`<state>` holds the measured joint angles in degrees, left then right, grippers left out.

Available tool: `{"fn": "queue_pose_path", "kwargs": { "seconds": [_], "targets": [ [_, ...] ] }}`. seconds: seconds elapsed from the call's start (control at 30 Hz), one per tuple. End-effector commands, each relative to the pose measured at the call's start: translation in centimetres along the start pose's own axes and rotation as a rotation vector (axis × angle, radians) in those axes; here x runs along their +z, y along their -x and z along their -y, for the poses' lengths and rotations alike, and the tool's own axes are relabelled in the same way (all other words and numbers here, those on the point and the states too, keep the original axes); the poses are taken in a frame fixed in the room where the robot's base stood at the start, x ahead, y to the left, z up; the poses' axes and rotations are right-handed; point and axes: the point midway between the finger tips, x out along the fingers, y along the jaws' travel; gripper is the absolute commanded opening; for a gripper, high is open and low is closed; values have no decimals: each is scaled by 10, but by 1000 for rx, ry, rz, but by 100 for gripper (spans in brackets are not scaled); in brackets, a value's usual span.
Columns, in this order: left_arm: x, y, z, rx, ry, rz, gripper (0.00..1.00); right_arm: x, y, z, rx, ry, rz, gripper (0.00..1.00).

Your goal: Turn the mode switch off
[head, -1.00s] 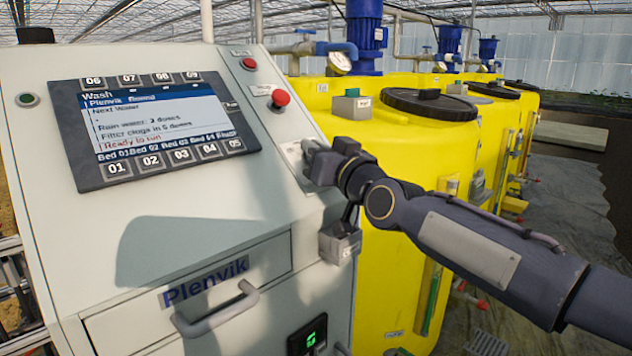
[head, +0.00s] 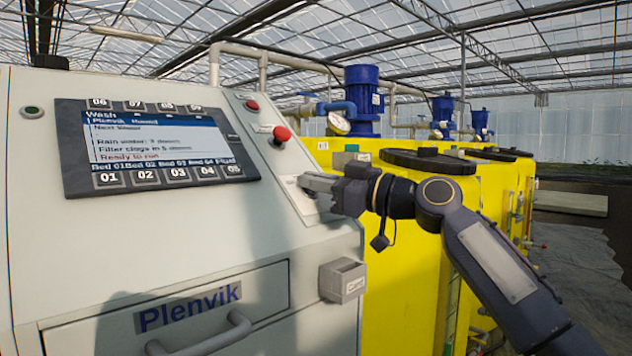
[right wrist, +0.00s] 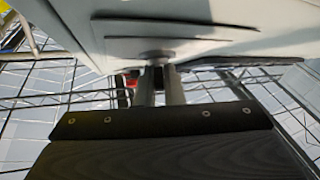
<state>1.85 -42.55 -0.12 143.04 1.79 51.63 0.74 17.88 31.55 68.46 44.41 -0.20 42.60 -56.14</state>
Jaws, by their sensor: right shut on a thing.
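The mode switch sits on a pale plate (head: 303,200) on the right edge of the control cabinet's sloped front, below the red mushroom button. My right gripper (head: 306,183) reaches it from the right and is shut on the switch knob. The fingers hide most of the knob in the head view, so its setting cannot be read. In the right wrist view, the two fingers (right wrist: 159,82) close in at a round grey part (right wrist: 155,55) against the cabinet face. My left gripper is not in view.
The cabinet screen (head: 155,145) shows "Wash" and "Ready to run". A red mushroom button (head: 282,134) sits just above the gripper. A small grey box (head: 343,281) juts from the cabinet side, below my arm. A drawer handle (head: 205,335) is low in front. Yellow tanks (head: 410,250) stand behind.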

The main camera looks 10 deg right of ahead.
Motion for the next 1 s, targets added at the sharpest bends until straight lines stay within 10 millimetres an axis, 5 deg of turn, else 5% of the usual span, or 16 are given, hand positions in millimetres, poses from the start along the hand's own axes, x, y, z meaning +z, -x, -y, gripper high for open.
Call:
{"fn": "queue_pose_path", "kwargs": {
  "seconds": [0.5,1.0],
  "targets": [
    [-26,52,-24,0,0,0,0,-4,-1,-1,-293,186,3,0],
    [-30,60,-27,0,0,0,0,0,0,2,-353,227,2,0]
  ]
}}
